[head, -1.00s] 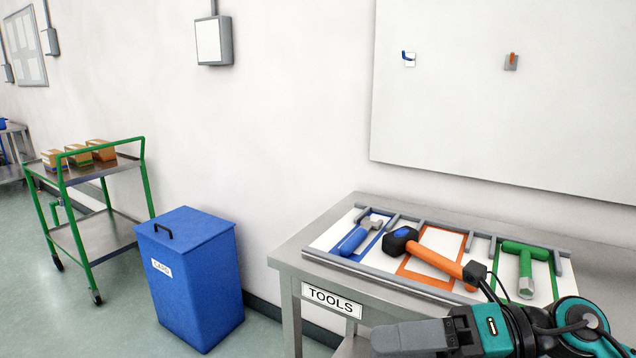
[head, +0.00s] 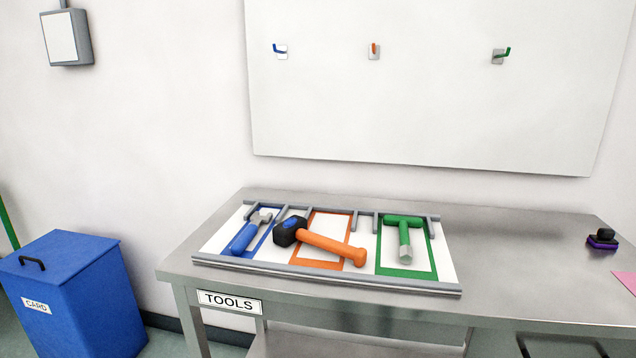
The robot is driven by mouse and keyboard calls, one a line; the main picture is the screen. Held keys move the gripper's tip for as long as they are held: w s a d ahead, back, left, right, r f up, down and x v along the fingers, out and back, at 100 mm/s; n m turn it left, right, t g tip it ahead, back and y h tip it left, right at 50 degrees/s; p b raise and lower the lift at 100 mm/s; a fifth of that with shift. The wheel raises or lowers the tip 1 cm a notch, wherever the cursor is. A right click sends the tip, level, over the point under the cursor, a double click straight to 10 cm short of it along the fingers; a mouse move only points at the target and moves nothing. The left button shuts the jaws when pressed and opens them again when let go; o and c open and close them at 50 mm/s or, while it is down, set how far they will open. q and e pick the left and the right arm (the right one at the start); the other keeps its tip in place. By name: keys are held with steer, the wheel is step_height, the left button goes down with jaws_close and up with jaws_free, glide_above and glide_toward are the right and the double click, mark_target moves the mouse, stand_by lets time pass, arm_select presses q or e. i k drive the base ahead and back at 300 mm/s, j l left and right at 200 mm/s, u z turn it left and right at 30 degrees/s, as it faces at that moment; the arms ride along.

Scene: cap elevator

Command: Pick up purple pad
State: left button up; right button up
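A small purple pad (head: 602,243) with a black knob-like top lies on the steel table (head: 520,235) at the far right of the head view. Its purple part shows as a thin layer low down, with black around it. Neither of my grippers shows in the head view now, so nothing is seen near the pad.
A tool tray (head: 330,282) holds a blue-handled tool (head: 246,236), an orange hammer (head: 325,243) and a green hammer (head: 403,236). A pink sheet (head: 627,281) lies at the right edge. The tabletop between tray and pad is clear. A blue bin (head: 75,295) stands left.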

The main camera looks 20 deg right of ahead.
mark_target(604, 238)
steer(key=z, duration=2.05)
steer(key=u, duration=1.3)
steer(key=l+u, duration=0.15)
steer(key=u, duration=0.25)
steer(key=l+u, duration=0.2)
steer(key=u, duration=0.15)
steer(key=k+l+u, duration=0.1)
steer(key=u, duration=0.3)
steer(key=k+l+u, duration=0.55)
steer(key=l, duration=0.2)
steer(key=i+l, duration=0.05)
steer(key=i, duration=0.05)
